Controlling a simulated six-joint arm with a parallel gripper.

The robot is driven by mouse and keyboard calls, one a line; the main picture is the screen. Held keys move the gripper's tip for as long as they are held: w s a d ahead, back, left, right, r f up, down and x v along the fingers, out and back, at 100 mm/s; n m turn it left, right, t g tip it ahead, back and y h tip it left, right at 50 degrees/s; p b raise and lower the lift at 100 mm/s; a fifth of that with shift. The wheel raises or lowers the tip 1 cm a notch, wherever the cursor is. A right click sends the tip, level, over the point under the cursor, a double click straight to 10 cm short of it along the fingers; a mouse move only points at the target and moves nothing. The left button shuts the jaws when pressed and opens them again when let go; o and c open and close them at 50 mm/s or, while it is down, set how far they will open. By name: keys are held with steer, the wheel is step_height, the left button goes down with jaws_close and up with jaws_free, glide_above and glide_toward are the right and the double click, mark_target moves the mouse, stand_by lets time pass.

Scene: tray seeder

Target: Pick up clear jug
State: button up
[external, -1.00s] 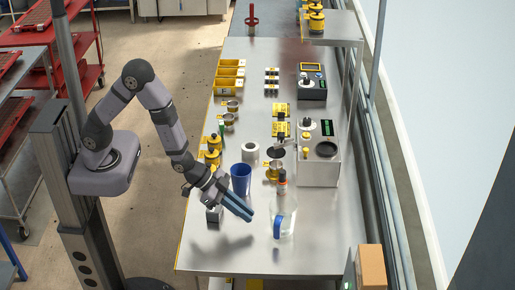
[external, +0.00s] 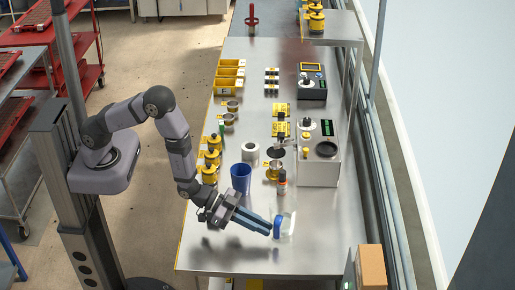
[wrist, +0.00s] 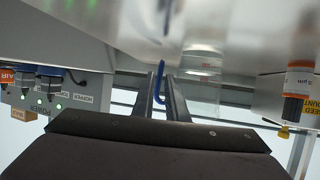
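The clear jug (external: 287,226) stands on the steel table, see-through, with a blue handle (external: 277,226) on its left side. My gripper (external: 269,230) reaches in from the left, low over the table, with its fingertips at the handle. In the wrist view, the blue handle (wrist: 159,83) shows between the tips of my two fingers (wrist: 163,88). A gap shows between the fingers, and they look open. I cannot tell whether either finger touches the handle.
A blue cup (external: 241,178) is behind my gripper. A grey machine (external: 319,168) stands at the right. The table's front is clear.

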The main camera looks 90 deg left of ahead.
mark_target(276, 237)
steer(key=shift+w+d+p, duration=0.1)
steer(key=shift+w+p, duration=0.3)
steer(key=shift+w, duration=0.15)
steer(key=shift+p+x, duration=0.85)
steer(key=shift+x, duration=1.3)
steer(key=shift+r, duration=0.1)
jaws_close()
steer(key=shift+s, duration=0.1)
steer(key=shift+d+r, duration=0.1)
steer(key=shift+r+b, duration=1.25)
steer(key=shift+r, duration=3.5)
steer(key=shift+r, duration=0.15)
